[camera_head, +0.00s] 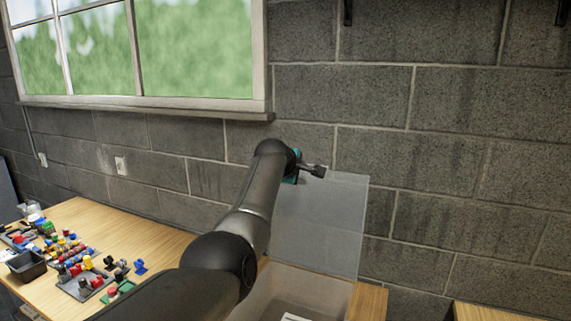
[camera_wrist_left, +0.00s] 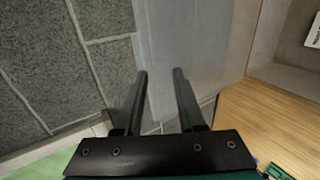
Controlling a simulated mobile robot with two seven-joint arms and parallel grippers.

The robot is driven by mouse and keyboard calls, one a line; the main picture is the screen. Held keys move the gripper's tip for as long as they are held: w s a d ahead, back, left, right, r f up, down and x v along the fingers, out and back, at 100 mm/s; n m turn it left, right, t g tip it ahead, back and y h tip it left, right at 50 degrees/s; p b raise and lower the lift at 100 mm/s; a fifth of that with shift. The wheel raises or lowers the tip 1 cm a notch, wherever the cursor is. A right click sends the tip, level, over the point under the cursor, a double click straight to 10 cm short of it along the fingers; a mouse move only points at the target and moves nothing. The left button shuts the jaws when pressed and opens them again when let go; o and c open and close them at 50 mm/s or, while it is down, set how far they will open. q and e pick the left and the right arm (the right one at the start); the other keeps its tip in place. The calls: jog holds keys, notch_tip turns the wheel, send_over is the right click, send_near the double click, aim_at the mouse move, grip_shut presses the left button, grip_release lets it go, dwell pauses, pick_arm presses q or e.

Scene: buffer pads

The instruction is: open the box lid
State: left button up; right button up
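The box (camera_head: 290,287) is a translucent bin at the bottom centre of the head view, with its inside showing. Its lid (camera_head: 335,225) is a translucent grey panel that stands raised, close to upright, in front of the block wall. My left gripper (camera_head: 318,171) is by the lid's upper left edge. In the left wrist view my left gripper (camera_wrist_left: 160,75) is open, with its two fingers apart and nothing clasped. The lid (camera_wrist_left: 190,35) shows behind and between the fingers; I cannot tell if they touch it. My right gripper is out of view.
A wooden table (camera_head: 150,238) on the left bears several small coloured parts and a black bin (camera_head: 25,265). A white label or paper (camera_head: 295,317) lies in the box. The block wall (camera_head: 450,150) and window sill (camera_head: 150,104) are close behind. Another wooden surface (camera_head: 490,313) is at lower right.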

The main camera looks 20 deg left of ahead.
pick_arm(q)
jog(key=b+v, duration=0.2)
jog(key=v, duration=1.1)
jog(key=shift+s, duration=0.2)
jog(key=shift+r, duration=0.1)
dwell(0.3)
